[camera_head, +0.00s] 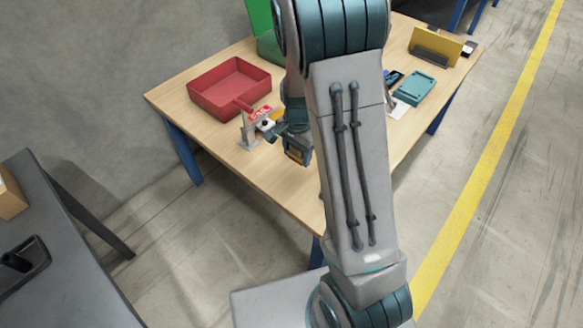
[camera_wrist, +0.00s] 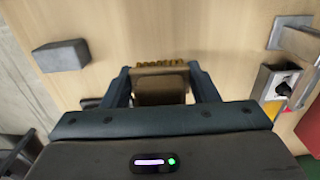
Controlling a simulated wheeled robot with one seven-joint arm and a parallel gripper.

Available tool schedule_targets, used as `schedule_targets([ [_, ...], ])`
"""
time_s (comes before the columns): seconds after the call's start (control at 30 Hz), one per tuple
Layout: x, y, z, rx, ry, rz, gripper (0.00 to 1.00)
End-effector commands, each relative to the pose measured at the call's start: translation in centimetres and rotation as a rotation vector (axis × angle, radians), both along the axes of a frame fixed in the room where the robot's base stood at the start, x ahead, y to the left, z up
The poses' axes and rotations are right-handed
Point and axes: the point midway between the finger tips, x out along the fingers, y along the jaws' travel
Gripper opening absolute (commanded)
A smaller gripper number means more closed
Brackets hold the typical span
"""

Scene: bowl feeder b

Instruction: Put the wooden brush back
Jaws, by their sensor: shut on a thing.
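The wooden brush (camera_wrist: 160,90) shows between my fingers in the wrist view as a brown block with a row of yellowish bristles along its far edge. My gripper (camera_wrist: 158,86) is shut on it, one dark finger on each side. In the head view my gripper (camera_head: 298,152) is over the front left part of the wooden table (camera_head: 215,130), and a small brown part of the brush (camera_head: 295,154) shows at it. My arm hides much of the table there. I cannot tell whether the brush touches the tabletop.
A red bin (camera_head: 203,98) with a chute stands left of my gripper, behind a small grey stand (camera_head: 249,136). A grey block (camera_wrist: 60,57) lies at the left in the wrist view. A teal tray (camera_head: 415,88) and a yellow-backed holder (camera_head: 435,45) are on the table's right.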

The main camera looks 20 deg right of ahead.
Motion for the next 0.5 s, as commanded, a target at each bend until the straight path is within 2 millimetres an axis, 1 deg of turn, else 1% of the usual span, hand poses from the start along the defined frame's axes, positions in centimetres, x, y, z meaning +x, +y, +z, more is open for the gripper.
schedule_targets([
  [0.03, -0.2, 0.8, -0.5, 0.0, 0.0, 0.003, 0.29],
  [0.17, -0.5, 1.6, -1.1, 0.0, 0.0, 0.001, 0.29],
  [0.27, -0.5, 1.7, -1.7, 0.0, 0.0, -0.001, 0.29],
  [0.5, -0.5, 1.7, -5.0, -0.001, 0.001, -0.001, 0.29],
])
